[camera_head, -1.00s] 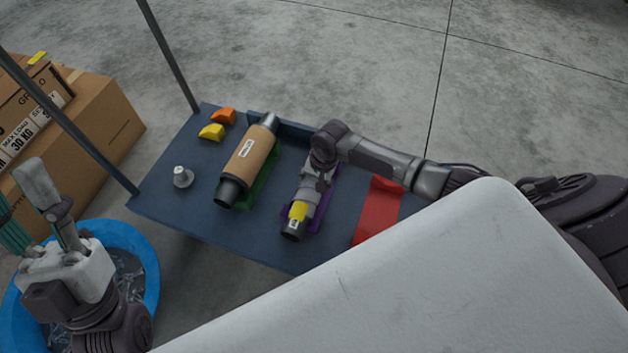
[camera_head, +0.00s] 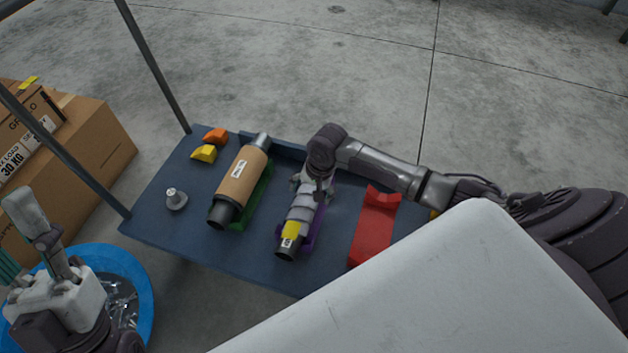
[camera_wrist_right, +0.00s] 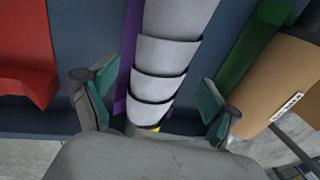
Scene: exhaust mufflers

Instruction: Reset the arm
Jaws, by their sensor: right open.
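A silver muffler (camera_head: 299,214) with a yellow band and dark end lies in a purple holder (camera_head: 316,232) on the dark blue table. My right gripper (camera_head: 309,187) is above its far part. In the right wrist view my right gripper (camera_wrist_right: 147,92) is open, its teal-padded fingers apart on either side of the muffler (camera_wrist_right: 165,70). A gap shows between each finger and the muffler, but their height above it is hard to judge. My left gripper (camera_head: 28,235) is at the lower left, its fingers spread and empty, beside the blue tub.
A brown-wrapped muffler (camera_head: 241,176) lies in a green holder (camera_head: 262,190) to the left. An empty red holder (camera_head: 373,228) is to the right. Yellow (camera_head: 204,153) and orange (camera_head: 216,136) blocks and a metal part (camera_head: 175,199) are on the table (camera_head: 190,235). Cartons (camera_head: 95,140) and a blue tub (camera_head: 140,275) stand left.

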